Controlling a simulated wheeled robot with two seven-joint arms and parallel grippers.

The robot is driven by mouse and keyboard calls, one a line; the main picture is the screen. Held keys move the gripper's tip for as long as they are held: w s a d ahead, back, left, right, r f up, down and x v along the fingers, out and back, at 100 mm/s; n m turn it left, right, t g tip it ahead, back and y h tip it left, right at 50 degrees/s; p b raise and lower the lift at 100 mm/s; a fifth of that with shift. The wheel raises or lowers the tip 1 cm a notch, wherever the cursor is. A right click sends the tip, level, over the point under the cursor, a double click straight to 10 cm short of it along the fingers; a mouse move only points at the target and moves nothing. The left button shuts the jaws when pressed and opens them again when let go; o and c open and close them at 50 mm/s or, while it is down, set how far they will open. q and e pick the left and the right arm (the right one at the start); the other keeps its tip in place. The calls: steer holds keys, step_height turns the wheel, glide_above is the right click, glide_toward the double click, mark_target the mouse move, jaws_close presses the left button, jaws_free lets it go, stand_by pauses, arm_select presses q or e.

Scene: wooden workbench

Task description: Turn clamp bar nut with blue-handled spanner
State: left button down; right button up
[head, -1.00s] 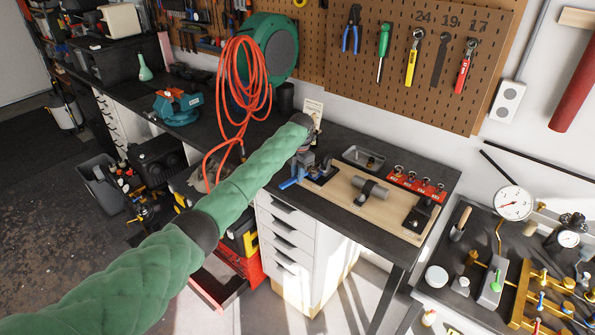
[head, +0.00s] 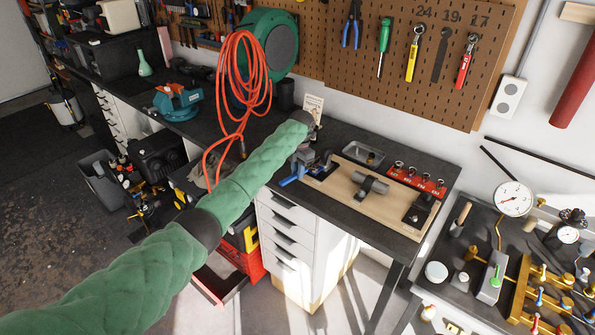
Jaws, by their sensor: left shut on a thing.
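My left arm reaches across the bench, and my left gripper (head: 303,157) is low over the left end of the wooden board (head: 346,170). It is shut on the blue-handled spanner (head: 289,180), whose blue handle shows at the bench's front edge. The spanner's head and the clamp bar nut are too small and too covered to make out, so I cannot tell whether they touch. A grey cylinder (head: 373,183) lies on the board with a dark clamp piece (head: 361,190) across it. My right gripper is out of view.
A red rack (head: 417,181) with several knobbed pieces and a metal tray (head: 363,155) stand behind the board. A yellow spanner (head: 412,60) and a red spanner (head: 466,63) hang on the pegboard, with a dark outline between them.

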arm_select(q)
steer(key=shift+f, duration=0.6)
stand_by(0.4)
steer(key=shift+w+a, duration=0.1)
steer(key=shift+w+a+f+m, duration=0.1)
steer(key=shift+w+a+m, duration=0.5)
steer(key=shift+m, duration=0.5)
steer(key=shift+w, duration=0.1)
steer(key=shift+w+a+m+b, duration=0.25)
steer(key=shift+w+m, duration=0.15)
steer(key=shift+m, duration=0.2)
steer(key=shift+w+a+m+b, duration=0.1)
steer(key=shift+w+m+b, duration=0.2)
steer(key=shift+m, duration=0.3)
